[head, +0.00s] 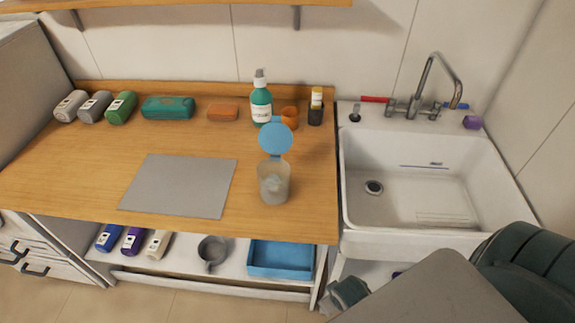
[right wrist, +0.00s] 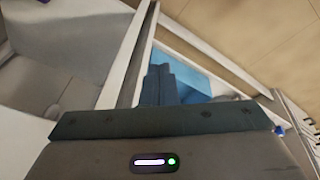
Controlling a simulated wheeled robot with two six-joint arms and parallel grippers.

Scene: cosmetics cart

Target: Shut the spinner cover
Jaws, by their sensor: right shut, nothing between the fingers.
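The spinner (head: 274,186) is a clear, cloudy cup standing on the wooden counter, right of the grey mat. Its round blue cover (head: 276,138) is open, standing raised at the cup's back edge. My right gripper (head: 347,292) is low at the front, beside the right end of the lower shelf, below and right of the spinner and well apart from it. In the right wrist view its fingers (right wrist: 166,84) are together and empty. The spinner cannot be made out in that view. My left gripper is not in view.
A grey mat (head: 180,186) lies on the counter (head: 80,180). A blue tray (head: 281,259) and grey mug (head: 212,251) are on the lower shelf. The sink (head: 420,180) is at right.

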